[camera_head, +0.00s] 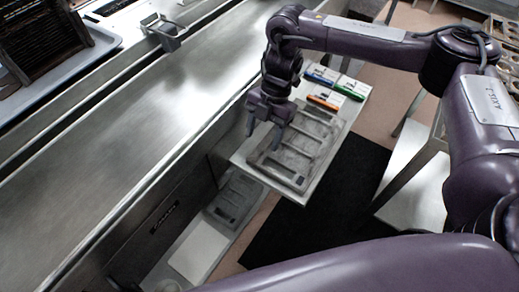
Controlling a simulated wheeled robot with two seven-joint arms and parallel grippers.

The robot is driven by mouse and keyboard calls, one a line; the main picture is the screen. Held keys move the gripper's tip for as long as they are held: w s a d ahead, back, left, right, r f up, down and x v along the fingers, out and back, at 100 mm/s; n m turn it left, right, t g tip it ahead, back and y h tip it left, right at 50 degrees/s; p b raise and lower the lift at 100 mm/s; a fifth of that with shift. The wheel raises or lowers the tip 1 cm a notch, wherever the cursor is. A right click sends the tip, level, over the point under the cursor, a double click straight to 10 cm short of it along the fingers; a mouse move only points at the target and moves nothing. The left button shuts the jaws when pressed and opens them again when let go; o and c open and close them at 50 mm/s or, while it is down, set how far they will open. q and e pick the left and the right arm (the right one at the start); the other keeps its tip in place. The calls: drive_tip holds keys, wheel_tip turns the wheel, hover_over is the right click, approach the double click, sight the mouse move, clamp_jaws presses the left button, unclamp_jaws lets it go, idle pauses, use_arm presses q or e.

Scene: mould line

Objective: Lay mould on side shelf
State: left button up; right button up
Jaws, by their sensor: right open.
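A grey mould (297,150) with several long slots lies flat on the small side shelf (307,191) in the middle of the view. My right gripper (264,130) is open and points down over the mould's left edge. Whether its fingers touch the mould I cannot tell. A second, similar grey mould (237,200) lies on a lower shelf below and to the left. My left gripper does not show.
Boxes with blue, green and orange markings, such as the green one (353,88), lie at the shelf's far end. A long metal conveyor surface (120,150) runs along the left. A dark mat (310,220) covers the floor on the right.

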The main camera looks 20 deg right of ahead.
drive_tip(key=v, duration=0.6)
idle(0.4)
